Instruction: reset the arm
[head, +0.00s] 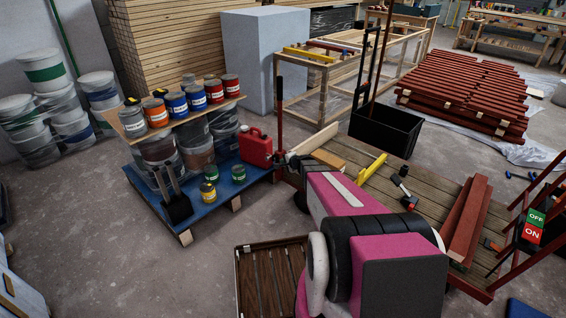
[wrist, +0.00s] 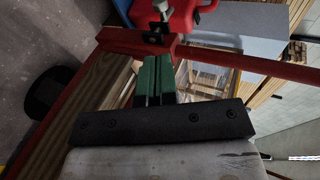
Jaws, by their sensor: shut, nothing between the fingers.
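My gripper (wrist: 156,62) shows in the wrist view as two green fingers side by side, shut with nothing between them. Its tips point toward a red bar (wrist: 222,58) and the red jerrycan (wrist: 178,14); I cannot tell whether they touch. The red jerrycan (head: 256,148) stands on the blue pallet.
Paint cans line a plank over larger tubs on the blue pallet (head: 150,199). Red battens (head: 469,219) lie on the deck (head: 424,187) at right. A slatted crate (head: 240,290) lies low in front. A black bin (head: 386,131) stands behind.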

